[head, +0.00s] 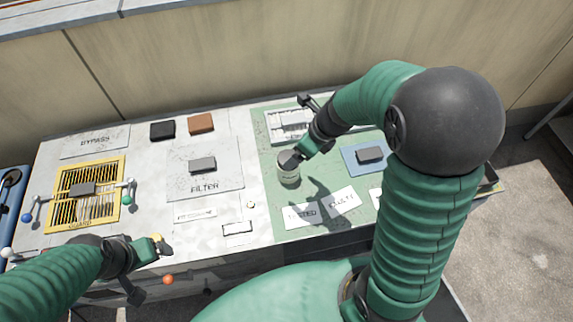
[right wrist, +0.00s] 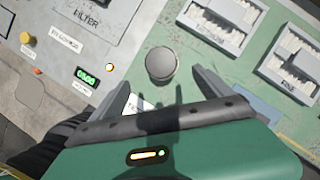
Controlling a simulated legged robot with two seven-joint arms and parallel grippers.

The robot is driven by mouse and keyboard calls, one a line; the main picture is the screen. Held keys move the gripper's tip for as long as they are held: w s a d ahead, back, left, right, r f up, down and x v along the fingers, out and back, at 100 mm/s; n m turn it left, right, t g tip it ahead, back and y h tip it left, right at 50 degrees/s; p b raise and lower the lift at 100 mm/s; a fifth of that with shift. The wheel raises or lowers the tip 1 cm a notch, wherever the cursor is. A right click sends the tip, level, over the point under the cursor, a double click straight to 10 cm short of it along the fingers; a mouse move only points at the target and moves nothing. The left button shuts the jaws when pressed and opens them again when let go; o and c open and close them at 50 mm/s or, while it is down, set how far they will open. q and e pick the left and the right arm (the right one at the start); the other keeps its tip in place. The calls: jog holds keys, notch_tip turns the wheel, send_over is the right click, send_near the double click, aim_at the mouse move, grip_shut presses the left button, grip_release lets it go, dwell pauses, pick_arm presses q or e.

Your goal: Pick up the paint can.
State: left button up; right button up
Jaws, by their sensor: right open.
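The paint can (head: 289,175) is a small grey cylinder standing upright on the green part of the bench. In the right wrist view its round grey lid (right wrist: 161,62) shows from above. My right gripper (head: 291,158) is at the can's top in the head view, partly covering it. In the right wrist view the right gripper (right wrist: 161,79) is open, one finger on each side of the can's near edge, with no clear contact. My left gripper (head: 156,245) is by the bench's front edge, far left of the can; its jaw opening is unclear.
A white slotted tray (head: 285,125) stands behind the can, and a blue pad (head: 358,159) with a grey block lies to its right. White label cards (head: 318,208) lie in front. The FILTER plate (head: 205,180) is left. A wall closes off the back.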

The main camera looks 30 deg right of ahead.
jog(key=b+x, duration=0.1)
jog(key=x, duration=0.5)
jog(key=b+x, duration=0.1)
jog(key=x, duration=0.2)
jog(key=shift+w+d+b, duration=0.25)
jog(key=shift+d+b, duration=0.05)
jog(key=b+x, duration=0.1)
jog(key=x, duration=0.1)
jog(key=b+x, duration=0.1)
jog(key=x, duration=0.2)
jog(key=shift+s+a+f, duration=0.1)
jog(key=shift+s+a, duration=0.05)
jog(key=shift+s, duration=0.1)
jog(key=shift+w, duration=0.15)
jog(key=c, duration=0.4)
pick_arm(q)
jog(key=s+x, duration=0.1)
jog(key=x, duration=0.5)
pick_arm(e)
jog(key=c, duration=1.5)
pick_arm(q)
jog(key=shift+d+f, duration=0.1)
jog(key=shift+f, duration=0.05)
